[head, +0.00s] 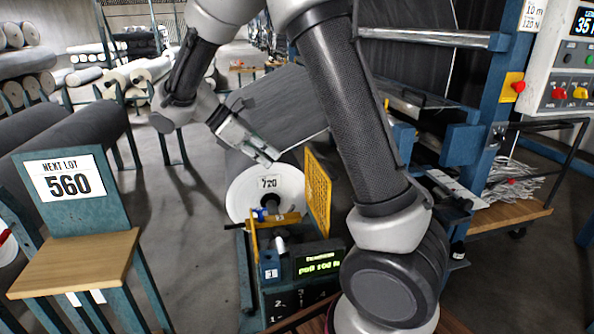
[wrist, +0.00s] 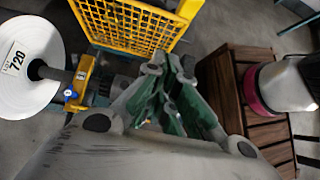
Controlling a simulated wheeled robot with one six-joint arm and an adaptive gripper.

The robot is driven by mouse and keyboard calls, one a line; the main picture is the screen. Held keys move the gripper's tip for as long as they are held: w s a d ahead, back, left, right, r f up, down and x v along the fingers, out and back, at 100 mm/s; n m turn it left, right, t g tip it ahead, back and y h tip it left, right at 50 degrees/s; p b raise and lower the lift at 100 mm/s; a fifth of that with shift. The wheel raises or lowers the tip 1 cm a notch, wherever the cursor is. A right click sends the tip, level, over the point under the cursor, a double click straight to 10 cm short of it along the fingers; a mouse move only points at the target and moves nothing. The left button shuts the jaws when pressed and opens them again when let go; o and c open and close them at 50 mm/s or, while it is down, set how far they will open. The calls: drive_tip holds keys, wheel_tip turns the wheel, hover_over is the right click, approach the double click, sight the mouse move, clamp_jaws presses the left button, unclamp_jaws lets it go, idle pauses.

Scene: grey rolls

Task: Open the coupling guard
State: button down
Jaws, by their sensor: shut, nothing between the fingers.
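The coupling guard (head: 318,195) is a yellow mesh panel. In the head view it stands steeply upright beside the roll end, above the small machine. In the wrist view its yellow mesh (wrist: 125,22) crosses the top, past my fingertips. A yellow clamp-like part with a blue knob (wrist: 70,93) sits at the roll's shaft; this blue part also shows in the head view (head: 259,214). My gripper (head: 268,156) is above the white roll end, left of the guard. In the wrist view my gripper (wrist: 170,65) is shut and empty; I cannot tell whether it touches the guard.
The roll marked 720 (head: 268,190) lies beside a machine with a lit green display (head: 319,264). A stand marked "NEXT LOT 560" (head: 72,190) is at left. A blue-framed machine and a cart (head: 510,200) are at right. Open floor lies between stand and roll.

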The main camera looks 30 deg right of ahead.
sight(322, 171)
drive_tip(key=shift+s+d+f, duration=0.35)
drive_tip(key=shift+d+f, duration=0.75)
drive_tip(key=shift+d, duration=0.75)
drive_tip(key=shift+s+d+f, duration=0.35)
drive_tip(key=shift+d+f, duration=0.75)
drive_tip(key=shift+d, duration=0.75)
drive_tip(key=shift+s+d+f, duration=0.35)
drive_tip(key=shift+d+f, duration=0.75)
drive_tip(key=shift+d, duration=0.75)
drive_tip(key=d, duration=0.1)
drive_tip(key=d+y, duration=0.1)
drive_tip(key=shift+s+d+r+t, duration=0.25)
drive_tip(key=shift+s+d+t, duration=0.05)
drive_tip(key=shift+s+t, duration=0.1)
drive_tip(key=shift+s+d+y, duration=0.15)
drive_tip(key=shift+d+y, duration=0.25)
drive_tip(key=shift+d, duration=0.15)
